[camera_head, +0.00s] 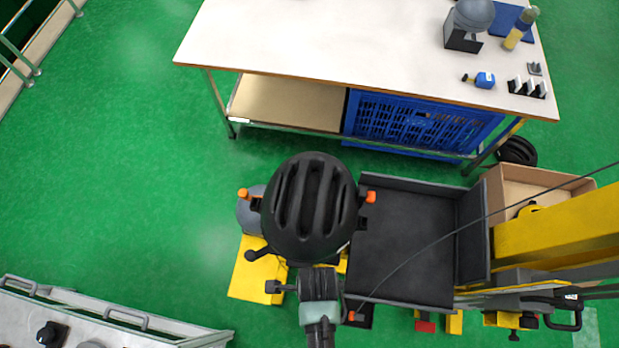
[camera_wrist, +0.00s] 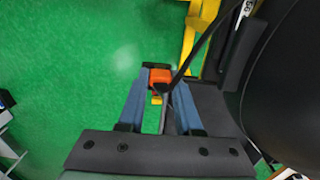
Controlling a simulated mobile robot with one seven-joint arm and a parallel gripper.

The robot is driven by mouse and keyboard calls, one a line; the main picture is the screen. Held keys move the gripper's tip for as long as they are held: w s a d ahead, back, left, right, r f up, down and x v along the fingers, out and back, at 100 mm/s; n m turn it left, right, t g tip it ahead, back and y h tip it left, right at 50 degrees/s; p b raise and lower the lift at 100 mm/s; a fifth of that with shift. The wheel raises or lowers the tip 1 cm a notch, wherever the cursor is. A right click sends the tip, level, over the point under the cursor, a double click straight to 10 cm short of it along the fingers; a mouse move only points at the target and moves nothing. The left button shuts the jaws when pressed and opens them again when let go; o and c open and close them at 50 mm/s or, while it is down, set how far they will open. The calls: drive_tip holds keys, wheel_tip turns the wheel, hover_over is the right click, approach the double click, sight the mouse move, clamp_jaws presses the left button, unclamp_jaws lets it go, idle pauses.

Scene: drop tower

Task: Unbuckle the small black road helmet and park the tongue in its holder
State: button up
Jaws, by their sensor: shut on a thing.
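In the wrist view my gripper (camera_wrist: 160,88) is shut on a small orange piece (camera_wrist: 160,76), which looks like the buckle tongue. A black strap (camera_wrist: 186,58) runs from it up and right. In the head view my gripper's fingertips are hidden below the helmet's near edge. I cannot tell the buckle's other half or the tongue holder.
The dark platform (camera_head: 410,240) with raised walls stands right of the helmet, beside a yellow column (camera_head: 560,230). A white-topped bench (camera_head: 320,35) is behind, with a blue crate (camera_head: 420,122) underneath. A cardboard box (camera_head: 540,185) sits at the right. Green floor is clear at left.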

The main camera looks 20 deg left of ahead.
drive_tip(key=shift+w+d+r, duration=1.15)
drive_tip(key=shift+w+d, duration=2.55)
drive_tip(key=shift+d, duration=1.6)
drive_tip(key=w+r+p, duration=0.2)
drive_tip(key=w+r, duration=0.6)
drive_tip(key=w, duration=0.1)
drive_tip(key=shift+w+a+r+p, duration=0.25)
drive_tip(key=shift+w+r+p, duration=0.1)
drive_tip(key=shift+w, duration=0.05)
drive_tip(key=shift+a, duration=0.1)
drive_tip(key=w+a, duration=0.2)
drive_tip(key=a, duration=0.4)
drive_tip(key=shift+w+r, duration=0.3)
drive_tip(key=shift+r, duration=0.15)
drive_tip(key=shift+f, duration=0.2)
drive_tip(key=shift+f+b, duration=0.5)
drive_tip(key=shift+f, duration=0.1)
drive_tip(key=shift+f, duration=0.4)
